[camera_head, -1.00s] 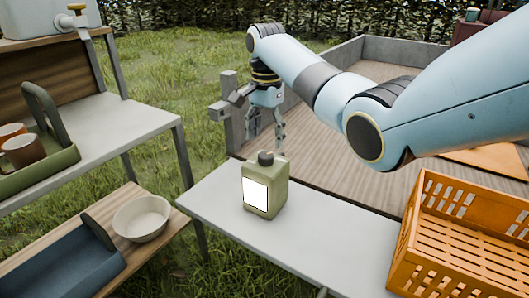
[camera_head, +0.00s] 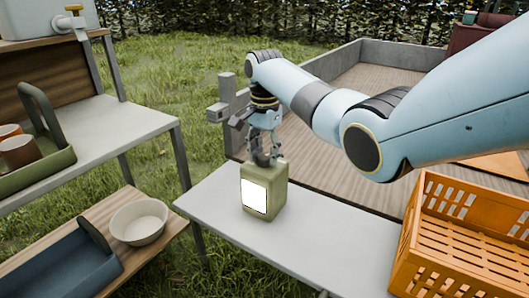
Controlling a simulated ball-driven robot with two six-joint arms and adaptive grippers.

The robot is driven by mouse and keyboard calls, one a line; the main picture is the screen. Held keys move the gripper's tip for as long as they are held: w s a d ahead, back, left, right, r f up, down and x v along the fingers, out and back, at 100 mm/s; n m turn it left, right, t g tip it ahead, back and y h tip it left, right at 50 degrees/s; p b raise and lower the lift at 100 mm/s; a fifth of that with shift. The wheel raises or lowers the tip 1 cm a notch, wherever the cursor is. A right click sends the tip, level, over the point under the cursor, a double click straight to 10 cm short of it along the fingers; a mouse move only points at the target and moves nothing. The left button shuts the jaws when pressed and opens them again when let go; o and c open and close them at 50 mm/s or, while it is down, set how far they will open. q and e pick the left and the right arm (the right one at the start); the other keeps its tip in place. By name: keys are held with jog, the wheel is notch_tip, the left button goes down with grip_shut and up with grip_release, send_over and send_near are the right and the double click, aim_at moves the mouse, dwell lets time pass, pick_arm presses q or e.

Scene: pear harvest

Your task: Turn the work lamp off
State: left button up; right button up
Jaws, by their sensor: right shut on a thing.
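The work lamp, an olive-green box with a bright white front panel (camera_head: 262,205), stands upright on the grey table. The panel is lit white. My right gripper (camera_head: 266,160) comes down from above and is shut on the dark knob on top of the lamp, which its fingers now hide. My left gripper is not in view.
The grey table (camera_head: 320,240) is bare around the lamp, with an orange crate (camera_head: 462,235) at its right end. At the left are a white bowl (camera_head: 139,221), a blue tray (camera_head: 65,270) and a green caddy (camera_head: 40,172) with cups. A wooden trailer bed (camera_head: 320,160) lies behind.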

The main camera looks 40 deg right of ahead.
jog(key=shift+c, duration=1)
jog(key=shift+r, duration=0.1)
